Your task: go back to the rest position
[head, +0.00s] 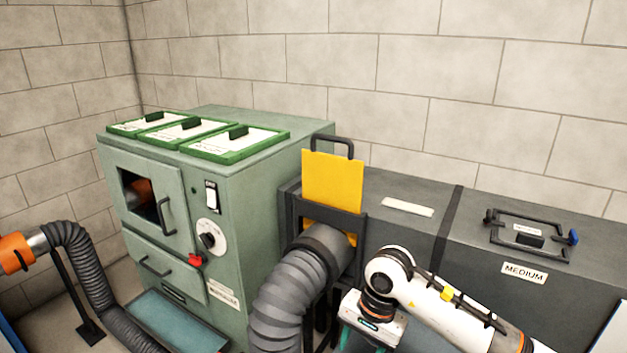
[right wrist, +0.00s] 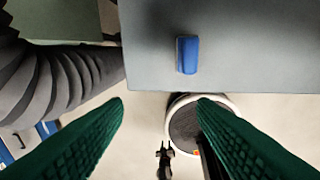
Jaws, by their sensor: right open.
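My right arm comes in from the lower right in the head view, bent at a white joint. My right gripper (head: 363,342) points down in front of the dark duct box, to the right of the grey hose. Its fingertips are cut off by the bottom edge. In the right wrist view the green ribbed fingers of the right gripper (right wrist: 160,103) stand wide apart with nothing between them. My left gripper is not in view.
A green cabinet (head: 254,245) stands left. The grey hose (head: 292,290) joins the dark duct box (head: 395,188), below a raised yellow plate (head: 332,180). A hatch frame (head: 528,238) lies beside the MEDIUM label (head: 524,272). A blue block (right wrist: 187,55) shows on a grey surface.

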